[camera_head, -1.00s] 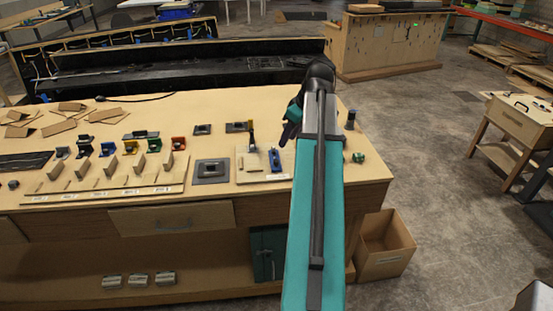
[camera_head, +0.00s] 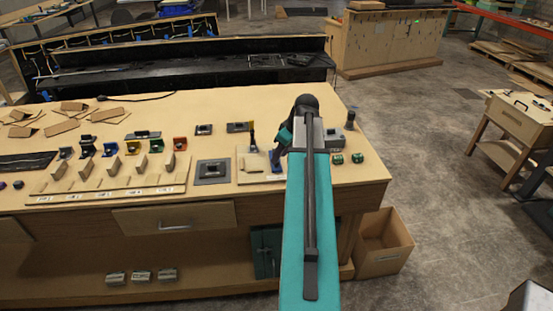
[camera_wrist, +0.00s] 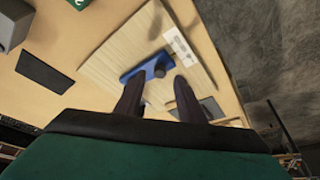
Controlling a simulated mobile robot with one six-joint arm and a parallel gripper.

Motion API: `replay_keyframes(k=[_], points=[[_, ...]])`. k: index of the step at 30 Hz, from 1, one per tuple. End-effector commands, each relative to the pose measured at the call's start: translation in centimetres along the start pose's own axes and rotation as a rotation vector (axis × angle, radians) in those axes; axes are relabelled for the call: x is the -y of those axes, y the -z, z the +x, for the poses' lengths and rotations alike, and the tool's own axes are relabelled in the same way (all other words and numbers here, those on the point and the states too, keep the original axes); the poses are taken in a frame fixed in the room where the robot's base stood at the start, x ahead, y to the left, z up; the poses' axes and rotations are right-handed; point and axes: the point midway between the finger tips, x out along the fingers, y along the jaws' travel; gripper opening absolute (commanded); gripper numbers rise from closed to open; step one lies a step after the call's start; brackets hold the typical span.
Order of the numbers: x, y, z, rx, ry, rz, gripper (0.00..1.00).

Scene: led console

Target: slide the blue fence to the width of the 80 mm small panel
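The blue fence (camera_wrist: 148,68) lies across a light wooden board (camera_wrist: 118,52) with a white label strip in the wrist view. In the head view the blue fence (camera_head: 275,167) is partly hidden by my gripper (camera_head: 277,153) at the right of the board (camera_head: 245,177). In the wrist view the two dark fingers of my gripper (camera_wrist: 156,85) are spread apart with nothing held. Their tips are close to the fence, and I cannot tell whether they touch it. Small wooden panels (camera_head: 110,166) stand in a labelled rack; I cannot tell which is the 80 mm one.
A yellow-and-dark upright tool (camera_head: 252,140) stands left of the fence. A grey square plate (camera_head: 212,172) lies left of the board. Green pieces (camera_head: 357,157) sit right of my arm. Several coloured brackets (camera_head: 130,147) stand behind the rack. The bench's back middle is clear.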

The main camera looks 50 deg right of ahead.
Motion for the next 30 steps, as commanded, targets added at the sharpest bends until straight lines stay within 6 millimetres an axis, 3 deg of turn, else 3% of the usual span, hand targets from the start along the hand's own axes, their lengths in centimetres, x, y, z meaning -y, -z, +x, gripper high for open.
replay_keyframes(k=[10, 23, 30], points=[[-0.1, 0.0, 2.5, 0.001, 0.000, 0.001, 0.36], [-0.1, -0.1, 3.0, 0.000, -0.001, 0.002, 0.36], [-0.1, -0.1, 3.0, 0.000, -0.001, 0.002, 0.00]])
